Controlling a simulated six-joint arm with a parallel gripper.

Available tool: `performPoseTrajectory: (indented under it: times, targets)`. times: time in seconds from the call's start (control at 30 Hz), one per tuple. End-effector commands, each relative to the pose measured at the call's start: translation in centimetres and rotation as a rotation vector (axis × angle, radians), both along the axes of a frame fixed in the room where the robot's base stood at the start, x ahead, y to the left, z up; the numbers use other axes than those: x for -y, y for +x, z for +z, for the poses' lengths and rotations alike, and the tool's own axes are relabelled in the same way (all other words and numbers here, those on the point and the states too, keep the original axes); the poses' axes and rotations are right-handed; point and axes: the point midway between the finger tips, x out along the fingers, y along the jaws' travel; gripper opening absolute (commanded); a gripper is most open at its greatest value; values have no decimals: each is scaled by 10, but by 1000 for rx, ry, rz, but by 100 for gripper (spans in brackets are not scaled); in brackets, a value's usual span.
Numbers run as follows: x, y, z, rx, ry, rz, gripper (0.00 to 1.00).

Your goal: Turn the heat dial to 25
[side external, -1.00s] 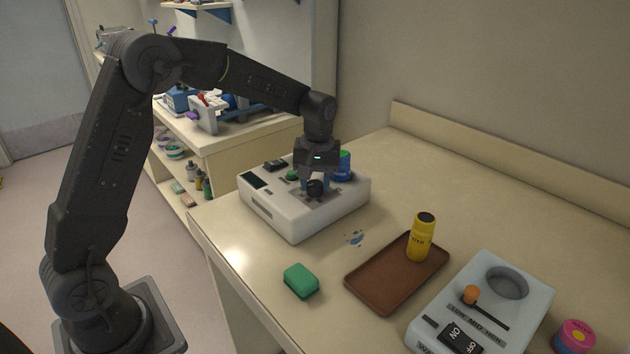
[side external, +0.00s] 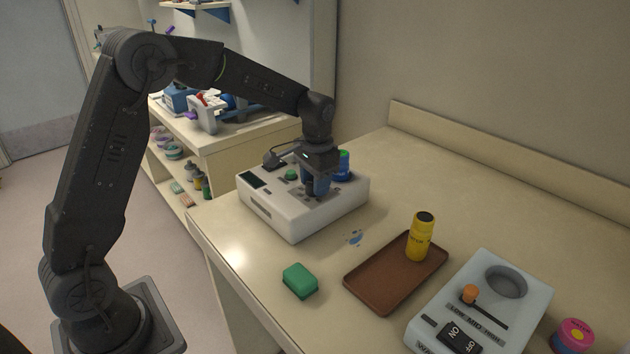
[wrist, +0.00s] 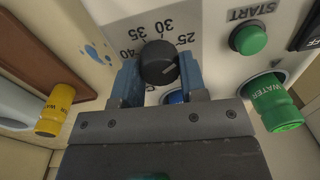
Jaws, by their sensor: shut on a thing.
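The heat dial (wrist: 158,62) is a black round knob on a white machine (side external: 290,226), with numbers 25, 30, 35 and 40 printed around it. In the wrist view my gripper (wrist: 160,78) has one blue finger on each side of the dial, shut on it. The numbers appear upside down there. A pale mark shows on the dial's lower right; I cannot tell its exact reading. In the side view my gripper (side external: 316,190) points down onto the machine's top and hides most of the dial.
A green START button (wrist: 249,39) and a green WATER bottle (wrist: 277,105) are beside the dial. A brown tray (side external: 380,290) holds a yellow bottle (side external: 421,237). A green block (side external: 299,281) and a second control box (side external: 520,305) stand nearer the front.

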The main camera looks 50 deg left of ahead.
Motion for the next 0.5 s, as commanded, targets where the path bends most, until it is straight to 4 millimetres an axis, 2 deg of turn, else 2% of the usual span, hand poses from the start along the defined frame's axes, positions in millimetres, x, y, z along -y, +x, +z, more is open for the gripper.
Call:
performPoseTrajectory:
  times: [0.2,0.5]
  targets:
    - [0,-1,0,-2,0,-95,15]
    - [0,-1,0,-3,0,-142,15]
